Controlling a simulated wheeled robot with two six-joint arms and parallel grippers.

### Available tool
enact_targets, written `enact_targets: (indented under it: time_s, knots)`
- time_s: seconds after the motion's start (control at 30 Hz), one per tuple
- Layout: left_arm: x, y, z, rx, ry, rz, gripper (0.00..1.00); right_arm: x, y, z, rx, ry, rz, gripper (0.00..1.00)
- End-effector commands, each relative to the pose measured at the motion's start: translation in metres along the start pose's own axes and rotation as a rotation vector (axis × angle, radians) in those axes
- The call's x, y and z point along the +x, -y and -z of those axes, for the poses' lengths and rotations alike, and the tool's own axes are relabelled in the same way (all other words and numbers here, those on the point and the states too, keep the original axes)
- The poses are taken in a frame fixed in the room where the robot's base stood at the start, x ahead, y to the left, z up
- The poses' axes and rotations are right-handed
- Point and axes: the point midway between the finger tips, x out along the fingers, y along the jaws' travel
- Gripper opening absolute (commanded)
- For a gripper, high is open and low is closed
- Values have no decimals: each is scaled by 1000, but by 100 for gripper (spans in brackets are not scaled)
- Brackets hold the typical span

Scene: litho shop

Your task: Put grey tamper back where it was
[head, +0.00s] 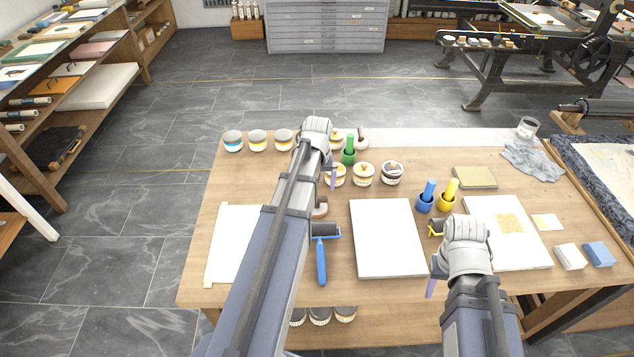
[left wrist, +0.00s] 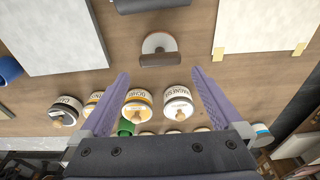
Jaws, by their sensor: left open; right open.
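I cannot tell for certain which piece is the grey tamper. A round, pale grey piece with a brown handle (left wrist: 158,48) lies on the table beyond my left fingertips in the left wrist view; in the head view my left arm partly covers it (head: 320,208). Another pale round piece with a brown knob (head: 362,139) stands behind the green cup (head: 349,152). My left gripper (left wrist: 161,76) is open and empty above the table, with labelled jars (left wrist: 136,105) showing between its fingers. My right gripper (head: 433,284) is open near the table's front, its far finger hidden.
Several jars stand along the back left (head: 257,141). A white slab (head: 388,240), a blue-handled roller (head: 321,255) and a second slab (head: 515,245) lie in front. Bare wood shows between them.

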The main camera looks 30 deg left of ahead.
Motion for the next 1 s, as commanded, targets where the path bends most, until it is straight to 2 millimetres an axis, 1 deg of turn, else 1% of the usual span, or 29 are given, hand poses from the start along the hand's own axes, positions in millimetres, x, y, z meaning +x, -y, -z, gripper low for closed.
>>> enact_targets:
  time_s: [0.03, 0.13, 0.23, 0.47, 0.57, 0.67, 0.77, 0.8, 0.83, 0.87, 0.9, 0.97, 1.0]
  knots:
    - [-14, 0, 0, 0, 0, 0, 100, -14, -1, -1, 0, 0, 0, 50]
    - [-22, 0, 0, 0, 0, 0, 100, -21, -2, -1, 0, 0, 0, 50]
    - [-24, 0, 0, 0, 0, 0, 100, -24, -2, -1, 0, 0, 0, 50]
    - [-23, 0, 0, 0, 0, 0, 100, -23, -2, -1, 0, 0, 0, 50]
    - [-24, -7, -6, 18, 3, 0, 100, -23, -2, -1, 0, 0, 0, 50]
    - [-26, -34, -31, 99, 15, 1, 100, -23, -2, -1, 0, 0, 0, 50]
    - [-32, -76, -76, 243, 39, 6, 100, -23, -2, -1, 0, 0, 0, 50]
    - [-34, -92, -98, 311, 49, 10, 100, -23, -2, -1, 0, 0, 0, 50]
    - [-36, -104, -115, 362, 57, 13, 100, -23, -2, -1, 0, 0, 0, 50]
    - [-38, -114, -131, 411, 63, 16, 100, -23, -2, -1, 0, 0, 0, 50]
    - [-41, -126, -152, 476, 73, 21, 100, -23, -2, -1, 0, 0, 0, 50]
    - [-45, -142, -182, 568, 85, 27, 100, -23, -2, -1, 0, 0, 0, 50]
    - [-47, -149, -200, 623, 94, 32, 100, -23, -2, -1, 0, 0, 0, 50]
